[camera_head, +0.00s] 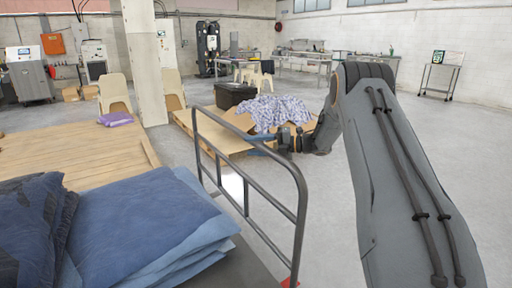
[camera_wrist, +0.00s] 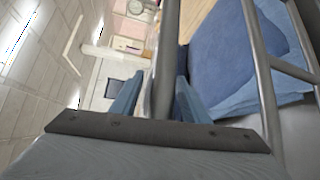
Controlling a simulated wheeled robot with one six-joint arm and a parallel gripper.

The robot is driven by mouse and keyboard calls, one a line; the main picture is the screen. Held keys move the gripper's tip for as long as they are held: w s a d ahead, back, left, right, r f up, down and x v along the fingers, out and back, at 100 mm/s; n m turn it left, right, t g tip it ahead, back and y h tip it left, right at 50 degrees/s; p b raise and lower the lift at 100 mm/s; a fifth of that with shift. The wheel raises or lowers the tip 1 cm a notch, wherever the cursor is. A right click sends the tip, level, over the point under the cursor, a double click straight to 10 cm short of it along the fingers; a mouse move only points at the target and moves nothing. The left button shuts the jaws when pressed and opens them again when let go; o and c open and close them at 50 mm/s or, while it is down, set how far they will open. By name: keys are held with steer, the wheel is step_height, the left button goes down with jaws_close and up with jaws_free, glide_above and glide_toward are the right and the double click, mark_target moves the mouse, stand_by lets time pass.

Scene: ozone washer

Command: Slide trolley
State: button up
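The trolley's dark tubular handle (camera_head: 298,176) rises in the middle of the head view, beside its flat bed (camera_head: 252,268). Folded blue cloth (camera_head: 145,222) is stacked on the bed. My gripper (camera_head: 262,143) is at the handle's top bar, coming from the right. In the wrist view the two blue fingers of my gripper (camera_wrist: 157,95) stand apart, with a handle bar (camera_wrist: 166,60) passing between them. A gap shows between the left finger and the bar. The right finger is close to the bar; contact cannot be told. The trolley's wheels are hidden.
A wooden pallet or table (camera_head: 75,155) lies left of the trolley. Beyond the handle, a low pallet (camera_head: 185,120) carries cardboard and patterned cloth (camera_head: 272,112). A white pillar (camera_head: 146,70) and chairs (camera_head: 114,92) stand behind. Grey floor (camera_head: 330,215) is clear to the right of the handle.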

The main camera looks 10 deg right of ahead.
steer(key=v, duration=0.7)
steer(key=shift+s+d+b, duration=0.2)
steer(key=shift+d+b, duration=0.15)
